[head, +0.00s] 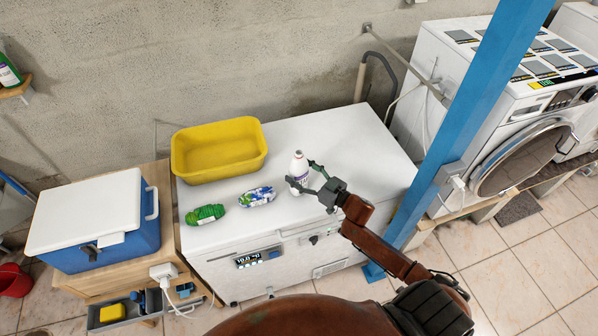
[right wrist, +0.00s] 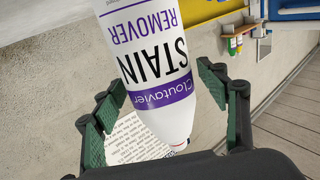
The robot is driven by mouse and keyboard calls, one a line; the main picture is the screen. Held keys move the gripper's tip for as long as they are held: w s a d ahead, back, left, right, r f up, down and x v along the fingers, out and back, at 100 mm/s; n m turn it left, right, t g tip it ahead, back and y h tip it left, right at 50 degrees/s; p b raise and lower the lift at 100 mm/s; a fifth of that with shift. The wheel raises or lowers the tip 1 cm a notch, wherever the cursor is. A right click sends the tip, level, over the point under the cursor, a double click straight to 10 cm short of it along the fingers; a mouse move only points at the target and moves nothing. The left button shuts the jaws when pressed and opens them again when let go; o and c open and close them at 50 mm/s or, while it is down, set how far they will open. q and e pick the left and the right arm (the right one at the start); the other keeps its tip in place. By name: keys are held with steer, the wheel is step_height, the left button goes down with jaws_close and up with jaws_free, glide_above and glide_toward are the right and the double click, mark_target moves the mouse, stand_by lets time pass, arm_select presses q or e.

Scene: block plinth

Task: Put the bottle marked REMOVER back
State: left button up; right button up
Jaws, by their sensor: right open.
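The white bottle marked STAIN REMOVER (head: 299,165) stands upright on the white chest freezer (head: 350,150), near its middle. In the right wrist view the bottle (right wrist: 150,60) fills the space between the fingers, with its purple band and lettering upside down. My right gripper (head: 302,176) is open, with one finger on each side of the bottle. In the right wrist view gaps show between the bottle and the green finger pads. My left gripper is not in view.
A yellow tub (head: 220,168), a green yarn skein (head: 205,214) and a blue-white skein (head: 257,197) lie left of the bottle. A wall shelf (head: 16,89) holds a green bottle (head: 8,72). A blue post (head: 460,140) rises right of my arm. The freezer's right part is clear.

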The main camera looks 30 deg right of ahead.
steer(key=v, duration=1.1)
steer(key=shift+s, duration=0.2)
